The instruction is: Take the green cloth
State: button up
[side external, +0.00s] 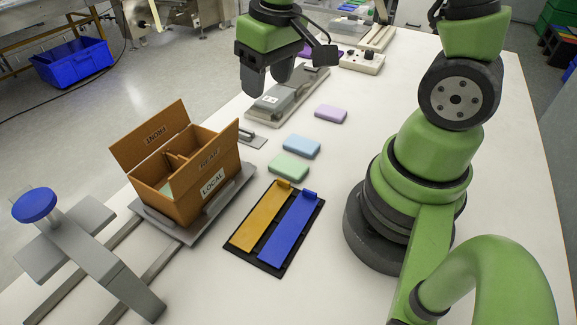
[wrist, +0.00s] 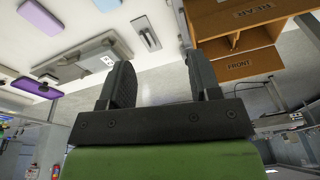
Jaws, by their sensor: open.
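The green cloth (side external: 289,166) is a small, pale green folded pad lying flat on the white table. It is just behind the board with the yellow and blue strips, and I cannot make it out in the wrist view. My gripper (side external: 268,82) is open and empty, raised above the table near the grey device, beyond the green cloth and apart from it. Its two dark fingers also show wide apart in the wrist view (wrist: 160,82).
A blue cloth (side external: 302,147) and a lilac cloth (side external: 331,114) lie behind the green one. A brown divided box (side external: 212,183) stands to the left, with a bit of green inside. A black board (side external: 283,266) with yellow and blue strips lies in front. A grey device (side external: 283,98) sits behind.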

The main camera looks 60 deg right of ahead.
jog(key=n+g, duration=0.1)
jog(key=g, duration=0.1)
send_over(275, 159)
jog(key=f, duration=1.2)
jog(key=shift+w+f, duration=0.2)
jog(key=shift+f, duration=0.1)
jog(key=shift+s+f, duration=0.15)
jog(key=shift+f, duration=2.85)
jog(key=shift+c, duration=0.2)
jog(key=c, duration=0.5)
